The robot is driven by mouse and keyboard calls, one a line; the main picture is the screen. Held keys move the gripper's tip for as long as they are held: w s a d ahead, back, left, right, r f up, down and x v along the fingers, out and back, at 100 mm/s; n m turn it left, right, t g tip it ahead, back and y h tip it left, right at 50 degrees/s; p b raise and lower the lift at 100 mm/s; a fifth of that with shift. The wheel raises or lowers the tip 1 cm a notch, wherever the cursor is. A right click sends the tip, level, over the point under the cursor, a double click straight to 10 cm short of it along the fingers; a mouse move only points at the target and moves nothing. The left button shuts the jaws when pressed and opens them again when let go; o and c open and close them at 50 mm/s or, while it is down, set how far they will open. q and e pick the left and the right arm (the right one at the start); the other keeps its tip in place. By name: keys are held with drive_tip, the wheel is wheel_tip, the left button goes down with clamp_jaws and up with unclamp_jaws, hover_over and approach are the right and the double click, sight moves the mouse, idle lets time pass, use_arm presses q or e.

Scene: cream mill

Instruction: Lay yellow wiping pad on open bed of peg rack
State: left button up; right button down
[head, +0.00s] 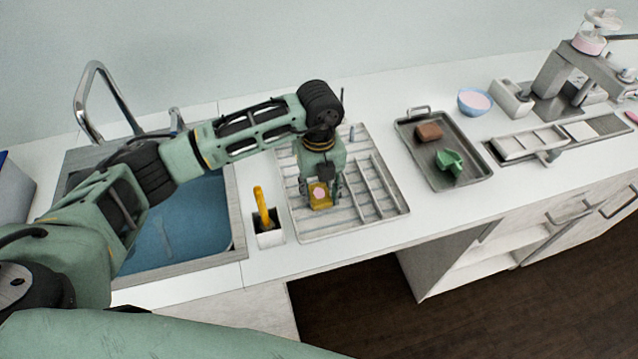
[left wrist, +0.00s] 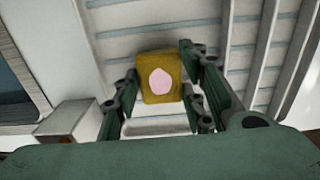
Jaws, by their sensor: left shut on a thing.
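The yellow wiping pad (head: 320,195) has a pink patch on its upper face. My left gripper (head: 322,188) is shut on it and points down over the peg rack (head: 371,231). In the left wrist view the pad (left wrist: 158,64) sits between the two fingers of my left gripper (left wrist: 160,88). The rack's slatted open bed (left wrist: 125,42) lies beneath and around the pad. I cannot tell whether the pad touches the slats. Raised dividers stand on the rack's right part. My right gripper is not in view.
A small holder (head: 270,238) with a yellow-handled tool (head: 262,205) stands left of the rack, beside the sink (head: 243,222). To the right are a grey tray (head: 462,185) with a brown block (head: 429,131) and a green scoop (head: 450,163), and a blue bowl (head: 474,103).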

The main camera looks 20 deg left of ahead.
use_arm(q)
drive_tip(key=shift+f, duration=0.1)
drive_tip(key=shift+f, duration=0.15)
drive_tip(key=o, duration=0.7)
drive_tip(key=shift+o, duration=0.6)
